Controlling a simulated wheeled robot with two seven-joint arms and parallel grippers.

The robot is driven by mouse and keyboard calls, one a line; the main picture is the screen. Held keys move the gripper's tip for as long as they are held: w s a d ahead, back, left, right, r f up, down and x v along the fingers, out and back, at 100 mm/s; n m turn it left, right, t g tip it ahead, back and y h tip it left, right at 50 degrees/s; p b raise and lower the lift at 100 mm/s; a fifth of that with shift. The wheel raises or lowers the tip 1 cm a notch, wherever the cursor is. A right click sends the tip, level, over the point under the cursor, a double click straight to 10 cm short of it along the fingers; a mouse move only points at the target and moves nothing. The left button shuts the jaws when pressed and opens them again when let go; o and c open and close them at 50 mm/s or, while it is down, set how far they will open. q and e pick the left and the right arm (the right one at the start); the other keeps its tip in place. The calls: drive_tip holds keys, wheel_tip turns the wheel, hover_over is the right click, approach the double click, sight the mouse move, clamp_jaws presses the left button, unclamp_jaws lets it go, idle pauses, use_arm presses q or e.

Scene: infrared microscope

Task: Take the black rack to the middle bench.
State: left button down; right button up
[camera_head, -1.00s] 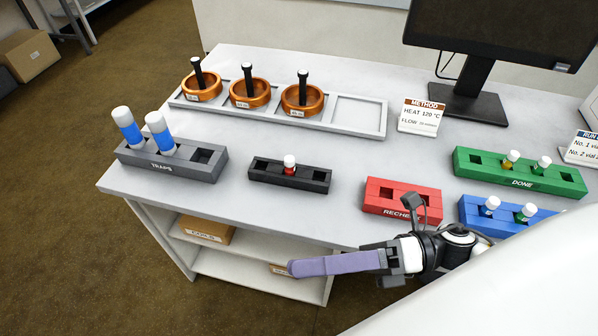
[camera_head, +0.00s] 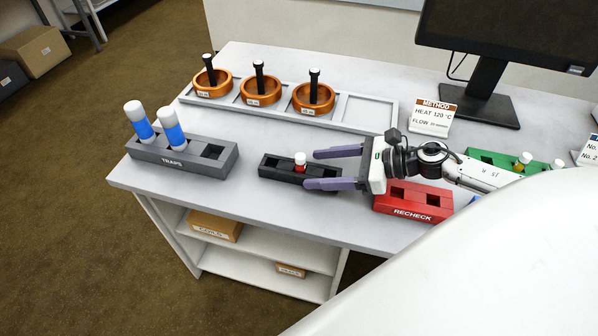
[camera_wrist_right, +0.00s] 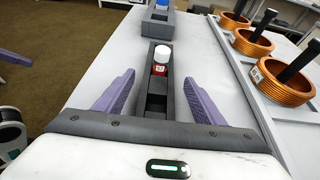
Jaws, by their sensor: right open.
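The black rack (camera_head: 277,173) lies on the white bench between the grey TRAPS rack and the red RECHECK rack. One white-capped red vial (camera_head: 300,162) stands upright in it. My right gripper (camera_head: 311,168) is open and comes in from the right, its two purple fingers reaching over the rack's right end, one on each side. In the right wrist view the black rack (camera_wrist_right: 156,101) runs lengthwise between the open fingers (camera_wrist_right: 159,77), with gaps beside it. Contact is not visible. Part of my left gripper (camera_wrist_right: 12,52) shows at the left edge of that view, mostly cut off.
The TRAPS rack (camera_head: 222,163) with two blue vials stands at left. The RECHECK rack (camera_head: 413,206) sits under my right wrist. A grey tray (camera_head: 365,113) with several copper rings lies behind. A METHOD card (camera_head: 432,117) and monitor (camera_head: 490,45) stand at back right.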

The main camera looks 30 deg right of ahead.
sight(300, 169)
drive_tip(key=x, duration=0.3)
drive_tip(key=p+x, duration=0.1)
drive_tip(key=shift+w+a+r, duration=0.2)
drive_tip(key=shift+w+a+f, duration=0.3)
drive_tip(key=shift+a, duration=0.05)
drive_tip(key=c, duration=1.2)
